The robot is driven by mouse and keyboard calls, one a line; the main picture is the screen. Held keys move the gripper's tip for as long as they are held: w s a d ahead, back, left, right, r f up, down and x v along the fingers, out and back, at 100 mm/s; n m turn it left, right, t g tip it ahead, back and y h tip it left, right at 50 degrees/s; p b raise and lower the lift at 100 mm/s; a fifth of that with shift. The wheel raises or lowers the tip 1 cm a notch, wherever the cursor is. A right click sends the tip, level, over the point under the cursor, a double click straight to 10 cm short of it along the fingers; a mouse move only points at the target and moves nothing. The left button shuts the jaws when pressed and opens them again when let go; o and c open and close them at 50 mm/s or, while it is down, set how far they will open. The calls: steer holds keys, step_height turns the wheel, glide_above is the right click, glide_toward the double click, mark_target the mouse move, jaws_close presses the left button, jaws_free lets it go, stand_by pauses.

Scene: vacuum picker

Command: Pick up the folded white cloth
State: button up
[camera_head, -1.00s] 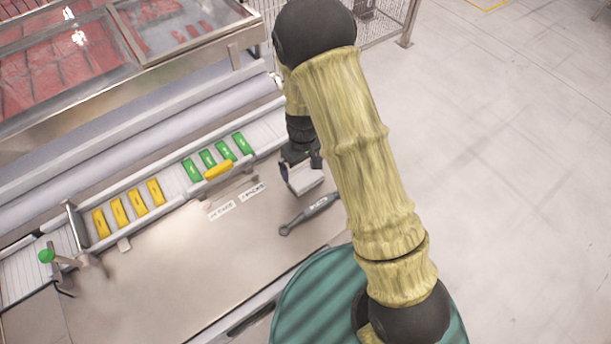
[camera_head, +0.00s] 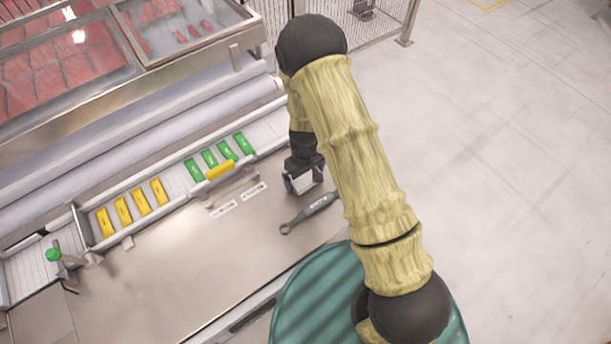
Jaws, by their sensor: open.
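The folded white cloth (camera_head: 306,182) lies on the metal worktop, near its right side. Only a small pale part of it shows under my gripper, and the rest is hidden. My gripper (camera_head: 303,183) is dark and points down, with its open fingers low over the cloth, one to the left and one to the right. I cannot tell whether the fingers touch the cloth.
A grey wrench-like tool (camera_head: 308,213) lies just in front of the cloth. Behind is a rail with several green blocks (camera_head: 227,149) and several yellow blocks (camera_head: 141,202). A yellow block (camera_head: 220,170) sits on the rail's front edge. The worktop's middle (camera_head: 190,270) is clear.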

mark_target(305, 175)
stand_by(0.4)
steer(key=c, duration=0.8)
steer(key=shift+o, duration=0.2)
steer(key=shift+r, duration=0.15)
step_height(305, 175, up, 10)
steer(key=b, duration=0.2)
steer(key=o, duration=0.4)
steer(key=shift+c, duration=1.3)
